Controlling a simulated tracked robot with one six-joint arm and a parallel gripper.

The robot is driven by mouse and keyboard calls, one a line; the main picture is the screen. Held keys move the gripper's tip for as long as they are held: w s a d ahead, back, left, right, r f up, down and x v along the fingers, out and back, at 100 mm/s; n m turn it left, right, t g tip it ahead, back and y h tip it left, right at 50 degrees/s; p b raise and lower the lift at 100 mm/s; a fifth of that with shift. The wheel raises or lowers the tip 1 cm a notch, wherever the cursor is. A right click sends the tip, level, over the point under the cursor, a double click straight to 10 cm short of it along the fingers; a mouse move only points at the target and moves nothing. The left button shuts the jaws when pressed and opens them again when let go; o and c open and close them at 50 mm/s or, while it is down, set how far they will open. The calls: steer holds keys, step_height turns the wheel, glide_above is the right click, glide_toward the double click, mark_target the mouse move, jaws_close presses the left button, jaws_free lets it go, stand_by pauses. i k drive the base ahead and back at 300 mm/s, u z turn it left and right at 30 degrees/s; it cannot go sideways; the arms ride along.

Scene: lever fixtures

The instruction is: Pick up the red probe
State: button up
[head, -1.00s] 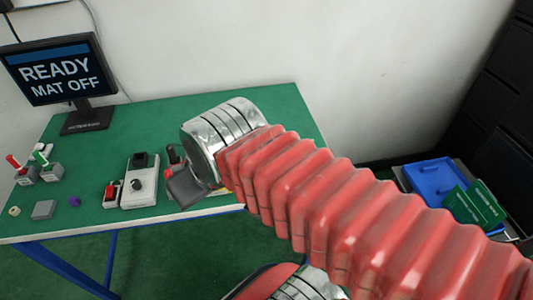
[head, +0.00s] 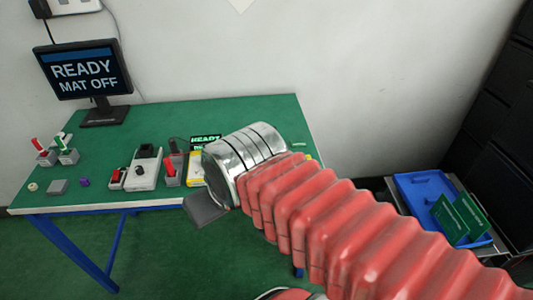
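A slim red upright piece (head: 169,167) stands in a grey block near the front edge of the green table; it looks like the red probe, but it is too small to be sure. My gripper (head: 205,209) shows only as a dark grey part below the silver wrist, in front of the table's front edge, right of and nearer than the red piece. It is apart from that piece in the picture. Its fingertips are not clear, so its opening and anything between them cannot be made out.
A yellow device (head: 195,172) and a small display (head: 205,141) are partly behind my wrist. A white box with a black knob (head: 145,168), a red switch (head: 116,177) and red and green levers (head: 66,152) stand left. A monitor (head: 83,70) reads READY MAT OFF. Blue tray (head: 418,190) at right.

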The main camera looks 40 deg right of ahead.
mark_target(168, 162)
steer(key=z, duration=0.75)
steer(key=i, duration=0.45)
steer(key=z, duration=0.3)
